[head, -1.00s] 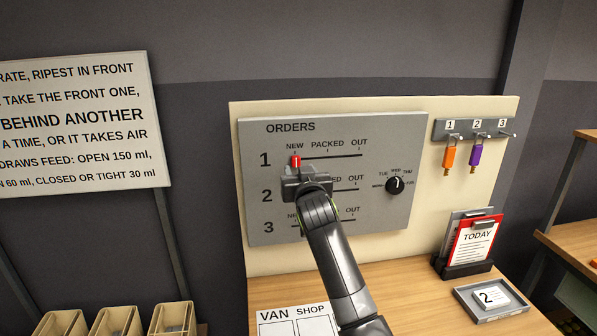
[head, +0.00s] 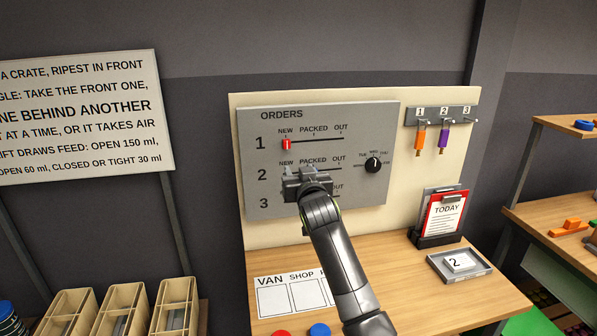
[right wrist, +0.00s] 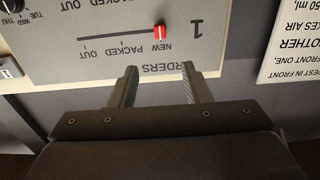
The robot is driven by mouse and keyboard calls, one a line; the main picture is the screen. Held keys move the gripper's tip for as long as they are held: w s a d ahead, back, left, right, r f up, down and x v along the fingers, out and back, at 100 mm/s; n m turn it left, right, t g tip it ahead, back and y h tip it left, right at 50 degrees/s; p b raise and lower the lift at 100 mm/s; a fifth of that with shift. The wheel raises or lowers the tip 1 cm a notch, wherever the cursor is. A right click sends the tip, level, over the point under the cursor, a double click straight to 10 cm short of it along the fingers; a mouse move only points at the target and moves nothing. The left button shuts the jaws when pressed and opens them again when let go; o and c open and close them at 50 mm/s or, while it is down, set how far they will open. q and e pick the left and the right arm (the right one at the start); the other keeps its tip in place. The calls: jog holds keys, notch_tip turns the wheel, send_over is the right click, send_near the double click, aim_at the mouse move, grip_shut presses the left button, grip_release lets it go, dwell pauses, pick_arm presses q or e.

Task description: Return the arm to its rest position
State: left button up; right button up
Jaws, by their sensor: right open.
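My right gripper (head: 306,178) is in front of the grey ORDERS board (head: 220,180), over the rows marked 2 and 3. Its fingers are apart and empty in the right wrist view (right wrist: 159,70). The red slider (head: 286,144) sits at NEW on row 1, above and left of the gripper. It also shows upside down in the right wrist view (right wrist: 160,33), beyond the fingertips and apart from them. My arm and gripper hide parts of rows 2 and 3. My left gripper is not in view.
A wooden desk (head: 400,295) below the board holds a TODAY clipboard (head: 446,213) and a tray (head: 470,273) with a card marked 2. Key tags hang on a rack (head: 441,115) at right. Crates (head: 120,297) stand at lower left, a shelf (head: 560,210) at far right.

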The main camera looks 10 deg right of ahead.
jog(key=s+d+f+m+g+h, duration=0.1)
jog(key=s+d+f+g, duration=0.1)
jog(key=s+d+f, duration=0.45)
jog(key=s+d+f+g+h, duration=0.1)
jog(key=s+d+f+g, duration=0.2)
jog(key=s+f, duration=0.6)
jog(key=s+d+f+m+g+h, duration=0.1)
jog(key=s+d+f+g, duration=0.1)
jog(key=s+d+f, duration=0.55)
jog(key=s+d+f+g, duration=0.1)
jog(key=s+f+g, duration=0.3)
jog(key=s, duration=1.3)
jog(key=s+d+f+g, duration=0.1)
jog(key=s+f+g, duration=0.25)
jog(key=s, duration=1.25)
notch_tip(320, 180, down, 27)
jog(key=d+g+b, duration=0.1)
jog(key=b, duration=0.2)
jog(key=s+f+b, duration=0.1)
jog(key=s+f, duration=0.6)
jog(key=f, duration=0.3)
jog(key=s+a+f+g+y+b, duration=0.1)
jog(key=s+f, duration=0.7)
jog(key=f, duration=0.1)
jog(key=shift+s+f+n+b, duration=0.15)
jog(key=shift+f+n+b, duration=0.2)
jog(key=shift+n+b, duration=0.05)
